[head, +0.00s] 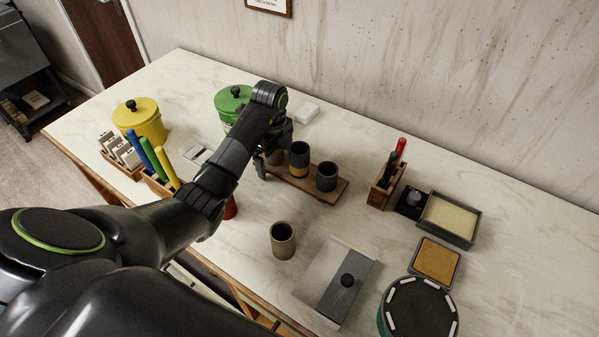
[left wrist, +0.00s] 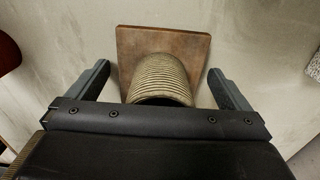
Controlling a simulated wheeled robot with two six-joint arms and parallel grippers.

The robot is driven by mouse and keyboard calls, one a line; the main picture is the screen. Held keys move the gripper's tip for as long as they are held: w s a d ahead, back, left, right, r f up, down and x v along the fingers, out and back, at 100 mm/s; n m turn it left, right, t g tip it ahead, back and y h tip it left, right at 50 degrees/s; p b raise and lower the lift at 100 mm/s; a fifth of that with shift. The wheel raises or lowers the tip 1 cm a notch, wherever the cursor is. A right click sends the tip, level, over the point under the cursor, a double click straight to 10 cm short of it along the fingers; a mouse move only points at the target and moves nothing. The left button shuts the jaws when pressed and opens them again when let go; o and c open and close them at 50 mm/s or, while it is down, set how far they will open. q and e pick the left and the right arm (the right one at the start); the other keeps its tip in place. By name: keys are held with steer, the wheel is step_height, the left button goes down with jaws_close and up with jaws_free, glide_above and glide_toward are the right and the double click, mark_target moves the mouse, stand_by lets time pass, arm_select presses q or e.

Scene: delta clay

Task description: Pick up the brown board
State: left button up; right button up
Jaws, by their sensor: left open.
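The brown board (head: 312,186) lies on the pale table and bears several cups. A dark cup with a tan lower band (head: 299,160) and a dark grey cup (head: 327,177) stand on it. My left gripper (head: 275,160) is over the board's left end, partly hidden by its own arm. In the left wrist view, my left gripper (left wrist: 162,82) is open, its fingers on either side of a ribbed tan cup (left wrist: 160,75). The brown board (left wrist: 195,46) shows behind that cup. I cannot tell whether the fingers touch anything. My right gripper is not in view.
A green lidded pot (head: 228,101) stands behind the arm, a yellow one (head: 140,118) at left. A tan cup (head: 283,240) and a grey slab with a knob (head: 330,275) are in front. A wooden pen holder (head: 381,190) stands right of the board. Bare table separates them.

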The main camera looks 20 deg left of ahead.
arm_select(q)
steer(key=shift+f, duration=0.15)
steer(key=c, duration=1.1)
steer(key=shift+c, duration=0.3)
steer(key=shift+w, duration=0.1)
